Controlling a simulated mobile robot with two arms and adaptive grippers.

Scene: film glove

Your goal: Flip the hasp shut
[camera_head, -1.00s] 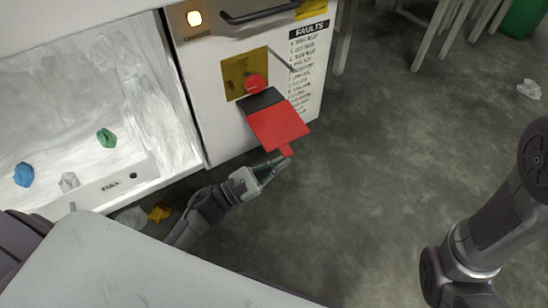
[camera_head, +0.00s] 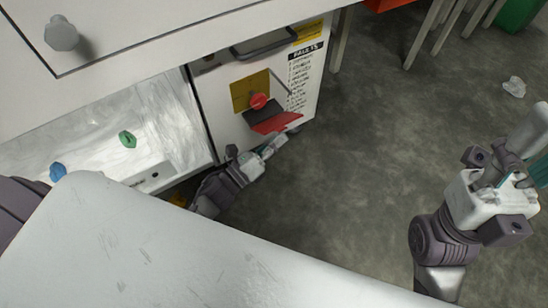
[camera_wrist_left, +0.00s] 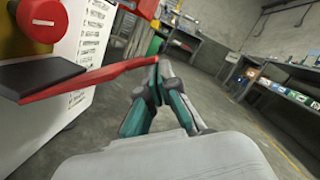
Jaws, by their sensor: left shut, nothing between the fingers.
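The hasp has a black part (camera_head: 263,111) and a red plate (camera_head: 277,122). It stands out from the front of a white cabinet, below a red knob (camera_head: 258,101) on a yellow plate (camera_head: 242,93). My left gripper (camera_head: 277,143) is shut and empty, just below the red plate's outer end. In the left wrist view the red plate (camera_wrist_left: 100,77) reaches out toward the fingertips (camera_wrist_left: 156,84); I cannot tell whether they touch. The red knob (camera_wrist_left: 37,22) shows above the hasp. My right gripper (camera_head: 530,155) is at the right edge, partly cut off, away from the cabinet.
A white-lined tray (camera_head: 160,110) holding crumpled pieces is left of the cabinet. A large white panel overhangs above.

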